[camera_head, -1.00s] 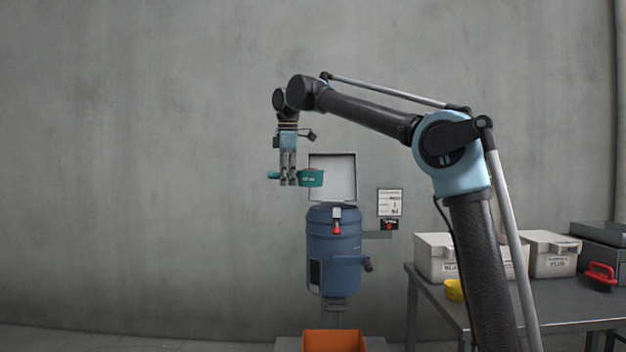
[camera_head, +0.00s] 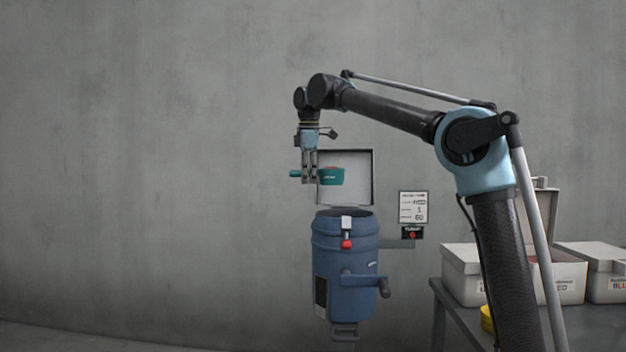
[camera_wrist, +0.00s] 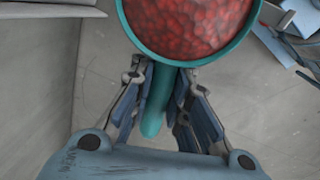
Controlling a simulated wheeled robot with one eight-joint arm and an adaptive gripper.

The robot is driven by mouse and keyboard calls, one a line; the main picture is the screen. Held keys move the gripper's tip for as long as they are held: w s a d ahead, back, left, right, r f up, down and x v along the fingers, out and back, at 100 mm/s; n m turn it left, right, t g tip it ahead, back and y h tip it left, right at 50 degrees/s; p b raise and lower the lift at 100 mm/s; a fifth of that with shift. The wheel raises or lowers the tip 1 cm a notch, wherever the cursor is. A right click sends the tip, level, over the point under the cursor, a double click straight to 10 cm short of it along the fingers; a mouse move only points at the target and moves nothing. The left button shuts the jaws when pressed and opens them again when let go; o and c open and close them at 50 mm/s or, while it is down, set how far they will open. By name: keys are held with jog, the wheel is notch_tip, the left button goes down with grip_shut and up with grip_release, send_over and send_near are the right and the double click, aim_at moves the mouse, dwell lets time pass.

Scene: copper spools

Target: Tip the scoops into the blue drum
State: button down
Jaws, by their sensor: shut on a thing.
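My gripper (camera_head: 309,180) is shut on the handle of a teal scoop (camera_head: 331,177). In the wrist view the handle (camera_wrist: 154,110) lies between the fingers, and the scoop's bowl is full of red pellets (camera_wrist: 188,20). The scoop looks level. The blue drum (camera_head: 338,240) stands below and slightly right of the scoop, with a gap between them. Its square lid (camera_head: 352,165) is raised behind the scoop. The drum's inside is hardly visible. A red-knobbed latch (camera_head: 347,244) is on its front, and a crank (camera_head: 384,288) on its right side.
A sign (camera_head: 413,207) with a small black box below it stands right of the drum. A table (camera_head: 440,300) at the right bears white boxes (camera_head: 463,272), one with a raised lid, and a yellow thing (camera_head: 487,318). The wall side left of the drum is clear.

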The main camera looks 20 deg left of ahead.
jog(key=shift+f, duration=2.1)
jog(key=r+y, duration=0.2)
jog(key=r+g+y, duration=0.2)
jog(key=r+y, duration=0.1)
jog(key=shift+w+d+r+m+y, duration=0.2)
jog(key=shift+d+r+m+y, duration=0.1)
jog(key=shift+d+r, duration=0.1)
jog(key=d+r+g+y, duration=0.1)
jog(key=y, duration=0.1)
jog(key=w+d+r+g+y, duration=0.1)
jog(key=y, duration=0.2)
jog(key=shift+w+d+r, duration=0.1)
jog(key=shift+d+r, duration=0.1)
jog(key=shift+d, duration=0.15)
jog(key=d+y, duration=0.1)
jog(key=w+d+g+y, duration=0.1)
jog(key=y, duration=0.1)
jog(key=d+y, duration=0.1)
jog(key=shift+w+d+f+m+g, duration=0.35)
jog(key=shift+d+f+m+g, duration=0.05)
jog(key=shift+w+d+f+m+g+y, duration=0.1)
jog(key=shift+w+d+f+g+y, duration=0.25)
jog(key=shift+d+y, duration=0.3)
jog(key=shift+w+d+f+m+g+y, duration=0.1)
jog(key=shift+d+f+y, duration=0.35)
jog(key=shift+y, duration=0.25)
jog(key=shift+w+d+f+m+g+y, duration=0.15)
jog(key=shift+w+d+f+y, duration=0.15)
jog(key=shift+d+y, duration=0.35)
